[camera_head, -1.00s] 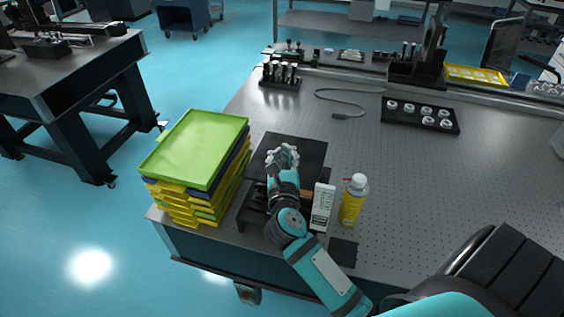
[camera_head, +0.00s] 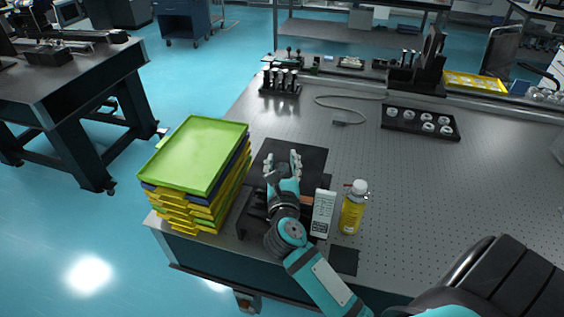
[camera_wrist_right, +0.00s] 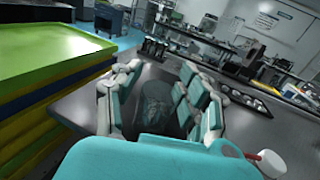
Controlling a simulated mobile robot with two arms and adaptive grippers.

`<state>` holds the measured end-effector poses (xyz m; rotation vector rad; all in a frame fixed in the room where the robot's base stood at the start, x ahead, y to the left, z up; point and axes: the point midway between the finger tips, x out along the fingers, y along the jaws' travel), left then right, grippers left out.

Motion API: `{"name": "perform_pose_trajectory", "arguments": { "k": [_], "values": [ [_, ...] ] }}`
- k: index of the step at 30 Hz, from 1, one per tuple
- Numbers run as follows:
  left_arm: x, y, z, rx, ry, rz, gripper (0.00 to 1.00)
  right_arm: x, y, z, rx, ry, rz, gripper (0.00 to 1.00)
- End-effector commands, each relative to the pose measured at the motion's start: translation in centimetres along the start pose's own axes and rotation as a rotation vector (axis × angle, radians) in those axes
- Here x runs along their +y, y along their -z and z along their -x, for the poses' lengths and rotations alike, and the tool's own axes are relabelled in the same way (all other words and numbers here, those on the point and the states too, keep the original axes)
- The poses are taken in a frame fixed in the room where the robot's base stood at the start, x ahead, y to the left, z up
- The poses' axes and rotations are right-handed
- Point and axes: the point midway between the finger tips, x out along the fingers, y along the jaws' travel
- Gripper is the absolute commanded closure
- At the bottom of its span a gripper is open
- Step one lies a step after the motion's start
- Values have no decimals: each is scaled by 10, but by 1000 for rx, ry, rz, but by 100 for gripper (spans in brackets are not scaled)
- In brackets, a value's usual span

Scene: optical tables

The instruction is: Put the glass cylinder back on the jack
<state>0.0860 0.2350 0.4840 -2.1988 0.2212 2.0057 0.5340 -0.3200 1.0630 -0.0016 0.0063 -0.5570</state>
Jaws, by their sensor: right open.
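The jack (camera_head: 312,158) is a black lift with a flat square top plate, at the table's front left corner. My right gripper (camera_head: 283,164) is over its plate with the fingers spread, open. In the right wrist view the open fingers (camera_wrist_right: 160,92) stand on either side of a faint, see-through rounded shape (camera_wrist_right: 155,108) over the dark plate, which looks like the glass cylinder. It appears apart from the fingers, but its base is hard to make out. In the head view I cannot pick the cylinder out. My left gripper is out of view.
A stack of yellow and blue trays with a green one on top (camera_head: 197,150) stands close left of the jack. A white box (camera_head: 322,214) and a yellow bottle (camera_head: 353,210) stand close right. A black rack (camera_head: 420,121) lies farther back. The table's middle is clear.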

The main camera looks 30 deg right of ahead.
Motion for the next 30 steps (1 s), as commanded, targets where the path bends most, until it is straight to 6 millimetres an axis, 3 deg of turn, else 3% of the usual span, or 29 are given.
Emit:
{"name": "perform_pose_trajectory", "arguments": {
  "k": [5, 18, 24, 30],
  "values": [
    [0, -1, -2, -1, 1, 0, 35, 1, 0, 11, 2, -2, -1, 58],
    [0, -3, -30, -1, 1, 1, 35, 0, 1, 100, 2, -1, 0, 58],
    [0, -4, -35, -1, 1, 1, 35, 0, -2, 118, 1, 0, -1, 58],
    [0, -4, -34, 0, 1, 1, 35, 0, -3, 120, 0, 1, 1, 58]
  ]
}}
